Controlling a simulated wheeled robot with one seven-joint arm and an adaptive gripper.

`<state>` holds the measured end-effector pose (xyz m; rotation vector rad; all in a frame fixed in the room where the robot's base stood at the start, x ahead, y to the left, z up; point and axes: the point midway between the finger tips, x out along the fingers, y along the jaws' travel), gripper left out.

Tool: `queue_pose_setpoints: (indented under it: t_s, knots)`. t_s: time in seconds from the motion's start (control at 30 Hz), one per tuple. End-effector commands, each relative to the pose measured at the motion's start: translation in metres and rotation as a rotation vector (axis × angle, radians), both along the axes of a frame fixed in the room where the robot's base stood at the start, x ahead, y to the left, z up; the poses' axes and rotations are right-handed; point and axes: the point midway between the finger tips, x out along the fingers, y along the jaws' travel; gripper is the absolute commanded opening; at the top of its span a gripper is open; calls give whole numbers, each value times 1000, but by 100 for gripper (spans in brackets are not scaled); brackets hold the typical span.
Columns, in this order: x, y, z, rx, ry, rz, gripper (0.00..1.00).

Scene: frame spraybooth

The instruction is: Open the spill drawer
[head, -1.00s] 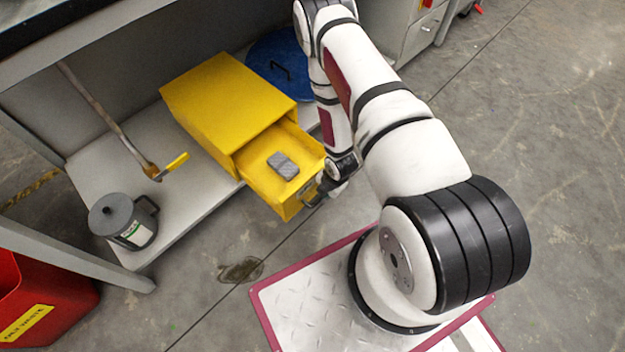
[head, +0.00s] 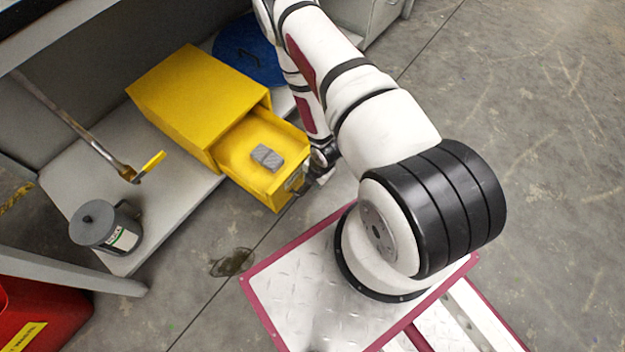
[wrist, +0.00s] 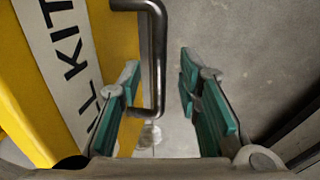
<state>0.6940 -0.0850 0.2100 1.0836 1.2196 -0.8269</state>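The yellow spill drawer (head: 237,155) is pulled well out of its yellow cabinet (head: 190,95), and its inside shows in the head view. A grey block (head: 267,156) lies in it. In the wrist view, the drawer front (wrist: 70,40) carries a white label with black letters. Its dark metal bar handle (wrist: 155,60) stands between the two teal-padded fingers of my gripper (wrist: 158,95), with visible gaps to both. My gripper is open around the handle. In the head view my gripper (head: 306,187) is at the drawer's front, partly hidden by my arm.
The cabinet stands on a grey low shelf (head: 170,205) under a bench. A red bin (head: 40,310) is lower left. Floor is clear right.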

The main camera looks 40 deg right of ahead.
Motion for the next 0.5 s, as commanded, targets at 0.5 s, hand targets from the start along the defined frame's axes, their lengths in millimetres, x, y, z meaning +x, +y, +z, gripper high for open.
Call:
queue_pose_setpoints:
  t_s: [0.5]
  knots:
    - [-11, -3, 63, 0, -1, 1, 31]
